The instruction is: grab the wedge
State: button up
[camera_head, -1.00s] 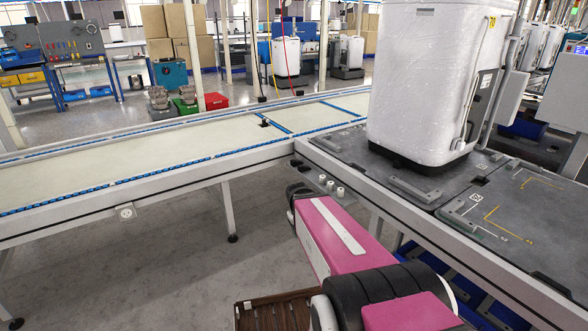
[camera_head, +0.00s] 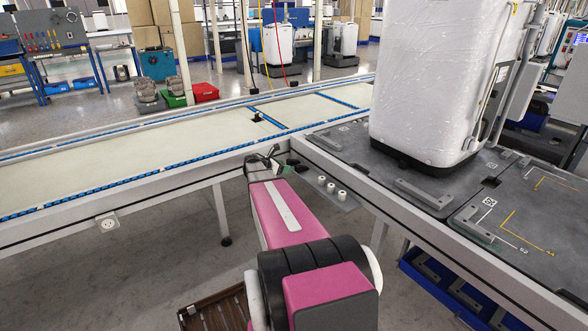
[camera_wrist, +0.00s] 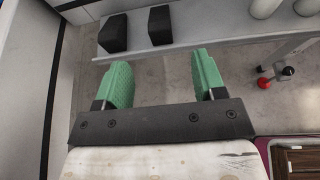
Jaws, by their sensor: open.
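Two small black blocks, which look like wedges, sit side by side on a narrow grey shelf (camera_wrist: 215,30) in the wrist view: a left black wedge (camera_wrist: 114,33) and a right black wedge (camera_wrist: 160,25). In the head view, dark pieces (camera_head: 292,162) show at the shelf's left end, small and partly hidden by my gripper. My gripper (camera_wrist: 163,80) has green fingertips spread wide with nothing between them. The wedges lie beyond the fingertips in the wrist view, apart from them. In the head view my gripper (camera_head: 266,158) is beside the shelf's left end.
Several white cylinders (camera_head: 331,187) stand on the shelf to the right of the wedges. The conveyor (camera_head: 190,139) runs close behind my gripper. A grey workbench (camera_head: 400,205) carries a large white wrapped appliance (camera_head: 425,80) on the right. Open floor lies at front left.

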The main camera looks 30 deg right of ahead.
aim_at(298, 166)
jog(key=x, duration=0.4)
jog(key=shift+a, duration=0.1)
jog(key=shift+x, duration=2.95)
jog(key=shift+r, duration=0.2)
jog(key=c, duration=1)
